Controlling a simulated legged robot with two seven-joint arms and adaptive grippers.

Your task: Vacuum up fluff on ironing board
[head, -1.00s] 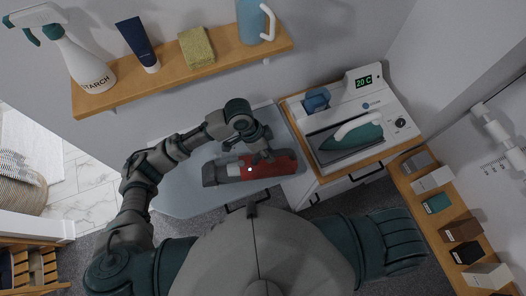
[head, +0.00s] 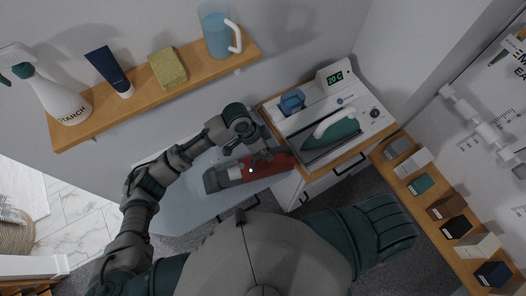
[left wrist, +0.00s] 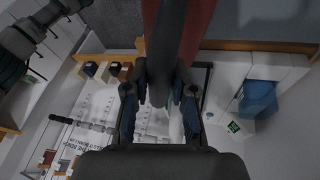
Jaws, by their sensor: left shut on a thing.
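A red and dark grey handheld vacuum (head: 222,178) is held over the pale grey-blue ironing board (head: 185,212) in the head view. My left gripper (head: 262,157) is shut on the vacuum's handle. In the left wrist view the gripper (left wrist: 160,88) closes around the grey handle (left wrist: 165,35), with the red body (left wrist: 198,28) beside it. I cannot tell whether the vacuum touches the board. I cannot make out fluff on the board; my arm and the vacuum cover part of it. My right gripper is not in view.
A cabinet right of the board carries an iron (head: 332,132) on its station (head: 355,105). A wall shelf (head: 150,100) holds a starch spray bottle (head: 62,98), tube, sponge and jug (head: 215,32). A shelf (head: 420,205) at right holds several small boxes.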

